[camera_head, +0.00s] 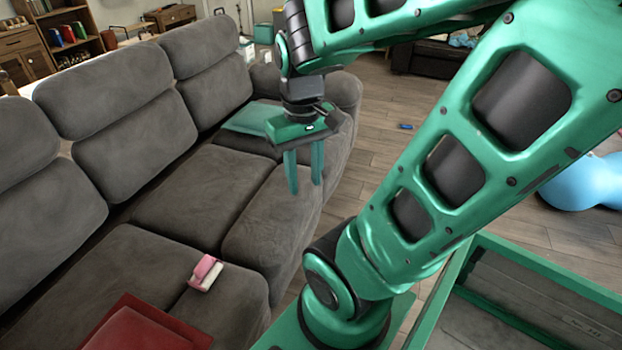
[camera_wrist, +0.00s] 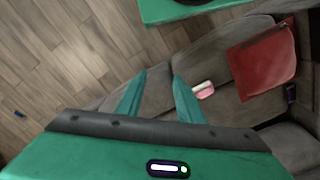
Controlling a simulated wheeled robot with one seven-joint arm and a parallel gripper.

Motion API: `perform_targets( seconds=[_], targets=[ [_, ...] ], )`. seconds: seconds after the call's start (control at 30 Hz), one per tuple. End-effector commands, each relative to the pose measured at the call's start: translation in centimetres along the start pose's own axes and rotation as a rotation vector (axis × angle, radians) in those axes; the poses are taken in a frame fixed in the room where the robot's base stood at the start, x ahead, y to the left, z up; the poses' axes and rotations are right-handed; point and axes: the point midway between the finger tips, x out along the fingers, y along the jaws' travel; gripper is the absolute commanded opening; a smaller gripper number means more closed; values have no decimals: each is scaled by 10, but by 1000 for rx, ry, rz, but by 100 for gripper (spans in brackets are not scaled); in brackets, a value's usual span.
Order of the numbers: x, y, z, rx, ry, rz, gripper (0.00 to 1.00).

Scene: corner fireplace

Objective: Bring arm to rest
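My green arm crosses the right half of the head view and bends over at the top. My gripper (camera_head: 304,187) hangs from it with its fingers pointing down, in front of the grey sofa (camera_head: 180,210). The two teal fingers stand apart with nothing between them. In the wrist view the gripper (camera_wrist: 159,75) also shows a clear, empty gap between its fingertips.
A pink and white object (camera_head: 205,273) and a red flat item (camera_head: 145,328) lie on the near sofa seats. A teal item (camera_head: 250,118) lies on the far seat. A small blue object (camera_head: 406,126) is on the wood floor. A large blue object (camera_head: 582,182) stands right.

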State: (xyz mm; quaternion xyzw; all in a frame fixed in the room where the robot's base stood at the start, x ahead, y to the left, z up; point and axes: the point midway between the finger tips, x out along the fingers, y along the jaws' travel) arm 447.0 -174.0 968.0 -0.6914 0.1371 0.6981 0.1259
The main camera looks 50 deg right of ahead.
Motion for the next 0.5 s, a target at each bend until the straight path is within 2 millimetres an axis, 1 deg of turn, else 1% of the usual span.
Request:
perform_targets(
  seconds=[0.03, 0.1, 0.2, 0.5],
  targets=[
    [-3, 3, 9, 56, 3, -9, 34],
    [-4, 6, 19, 119, 0, -17, 34],
    [-5, 10, 26, 171, -4, -24, 34],
    [-5, 10, 28, 184, -5, -25, 34]
  ],
)
